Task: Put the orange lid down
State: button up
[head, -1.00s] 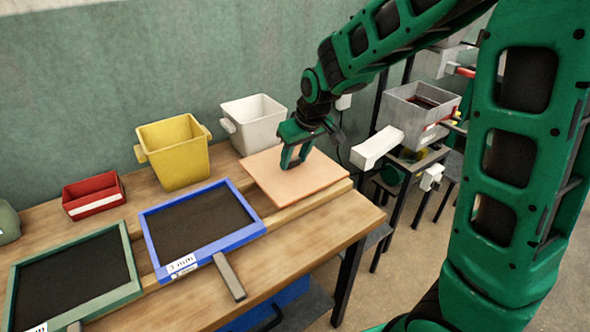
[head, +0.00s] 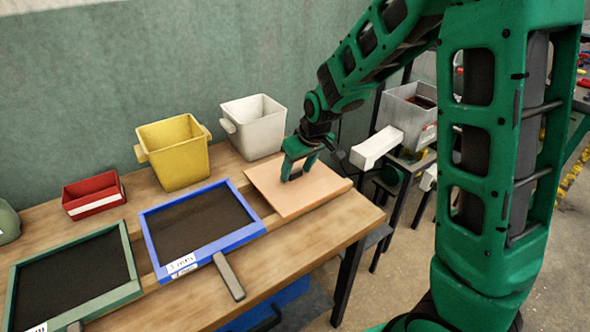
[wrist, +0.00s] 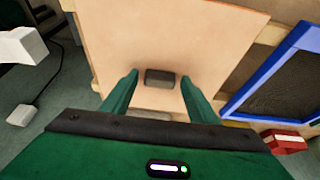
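The orange lid (head: 318,195) is a flat, pale orange square board. It lies over the wooden rails at the right end of the workbench. It also fills much of the wrist view (wrist: 200,45), with a small dark handle block (wrist: 160,77) on it. My gripper (head: 296,177) is just above the lid, pointing down. In the wrist view my gripper (wrist: 158,82) has its two fingers apart, one on each side of the handle, with a gap on both sides. What is under the lid is hidden.
A blue-framed sieve (head: 252,232) lies left of the lid, then a green-framed one (head: 130,262). A white bin (head: 253,137), yellow bin (head: 180,165) and red box (head: 93,199) stand behind. A white block-like part (head: 375,148) juts out to the right.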

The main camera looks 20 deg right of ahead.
jog(key=shift+r, duration=0.1)
jog(key=v, duration=1.2)
jog(key=s+d+m+g, duration=0.1)
jog(key=s+d+m, duration=0.2)
jog(key=s+d, duration=0.5)
jog(key=s+d+f+m+g+h, duration=0.1)
jog(key=s+d+m, duration=0.3)
jog(key=s+d, duration=0.5)
jog(key=s+g, duration=0.1)
jog(key=s, duration=0.4)
jog(key=shift+s+d+f+h, duration=0.2)
jog(key=shift+h, duration=0.1)
jog(key=s+m, duration=0.1)
jog(key=s, duration=0.1)
jog(key=s+m, duration=0.1)
jog(key=s, duration=0.2)
jog(key=s+d+f+g, duration=0.1)
jog(key=s, duration=0.2)
jog(key=shift+m, duration=0.4)
jog(key=shift+c, duration=0.9)
jog(key=shift+s, duration=0.35)
jog(key=shift+c, duration=2.4)
jog(key=shift+s, duration=0.1)
